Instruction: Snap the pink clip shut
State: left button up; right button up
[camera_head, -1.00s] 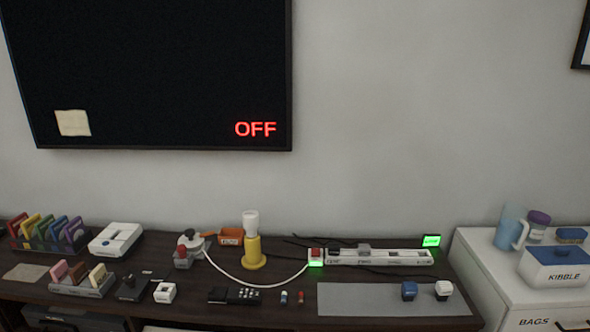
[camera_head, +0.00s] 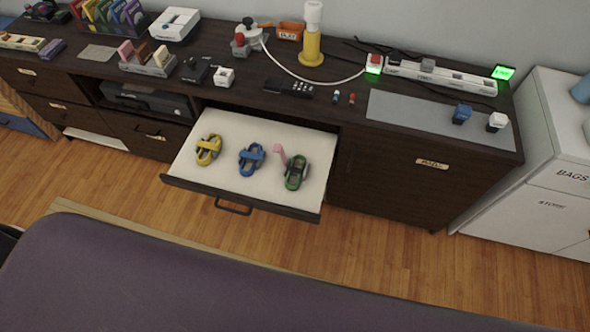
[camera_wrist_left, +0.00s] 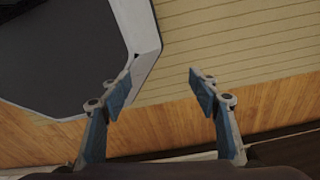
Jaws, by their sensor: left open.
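An open drawer (camera_head: 230,197) with a white inside holds three clips. The rightmost has a green body (camera_head: 296,175) and a pink lever (camera_head: 280,155) that stands raised at its back left. A blue clip (camera_head: 250,159) lies in the middle and a yellow clip (camera_head: 208,149) on the left; their top bars lie across their bodies. My left gripper (camera_wrist_left: 160,83) shows only in the left wrist view, open and empty, with no clip in that view. My right gripper is not in view.
The dark cabinet top (camera_head: 345,125) above the drawer carries a lamp (camera_head: 312,40), a power strip (camera_head: 440,75), a remote (camera_head: 289,88) and a grey mat (camera_head: 408,112). A purple seat (camera_head: 200,275) is in front, with wood floor (camera_head: 400,262) between.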

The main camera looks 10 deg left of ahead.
aim_at(278, 149)
jog(key=j+z, duration=0.15)
jog(key=j, duration=0.3)
jog(key=k+j+z, duration=0.15)
jog(key=j, duration=0.25)
jog(key=j+z, duration=0.15)
jog(key=j, duration=0.3)
jog(key=k+j+z, duration=0.15)
jog(key=j, duration=0.2)
jog(key=k+j+z, duration=0.15)
jog(key=j, duration=0.25)
jog(key=k+j+z, duration=0.15)
jog(key=j, duration=0.25)
jog(key=k+j+z, duration=0.15)
jog(key=j, duration=0.2)
jog(key=k+l+z, duration=0.15)
jog(key=k+l, duration=0.35)
jog(key=k, duration=0.1)
